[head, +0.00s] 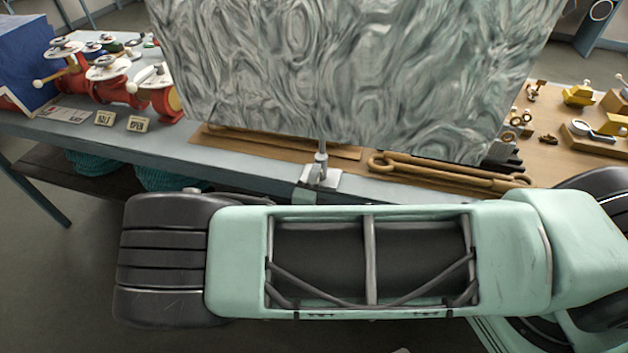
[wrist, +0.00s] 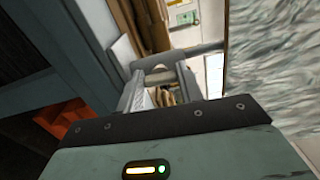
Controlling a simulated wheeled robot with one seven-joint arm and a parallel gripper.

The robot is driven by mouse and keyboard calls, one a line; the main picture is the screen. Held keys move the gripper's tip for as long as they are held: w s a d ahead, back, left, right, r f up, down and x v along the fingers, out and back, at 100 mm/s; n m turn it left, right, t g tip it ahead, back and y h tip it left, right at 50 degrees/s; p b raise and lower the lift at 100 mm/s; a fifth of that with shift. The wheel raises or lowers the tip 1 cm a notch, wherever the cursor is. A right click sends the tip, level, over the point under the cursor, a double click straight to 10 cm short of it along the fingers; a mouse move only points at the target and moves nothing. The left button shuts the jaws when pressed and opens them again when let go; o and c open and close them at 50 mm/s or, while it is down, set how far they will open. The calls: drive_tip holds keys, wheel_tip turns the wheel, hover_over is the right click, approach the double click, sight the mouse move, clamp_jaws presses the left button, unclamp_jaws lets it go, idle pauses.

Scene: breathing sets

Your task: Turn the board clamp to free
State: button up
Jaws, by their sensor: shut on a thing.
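The board (head: 350,70) is a large grey-green marbled panel standing at the table's front edge, and its face also fills the right of the wrist view (wrist: 280,60). The board clamp (head: 321,172) is a small metal post on a pale foot at the table edge, under the board. In the wrist view my gripper (wrist: 163,78) is shut at a grey bar of the clamp (wrist: 198,50) that runs across the fingertips toward the board. The exact contact is partly hidden by the fingers. My gripper does not show in the head view, where my arm covers the foreground.
Red valves (head: 110,80) and small signs, one reading OPEN (head: 138,124), stand on the left of the table (head: 240,152). Wooden rods (head: 440,172) lie near the front edge. Yellow and wooden pieces (head: 600,115) are at right. Teal baskets sit below.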

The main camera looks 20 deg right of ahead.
drive_tip(key=shift+n, duration=0.3)
idle(0.4)
drive_tip(key=o, duration=1)
drive_tip(key=shift+a, duration=0.1)
drive_tip(key=b+v, duration=0.6)
drive_tip(key=v, duration=1.1)
drive_tip(key=shift+s+a, duration=0.1)
drive_tip(key=shift+s, duration=0.05)
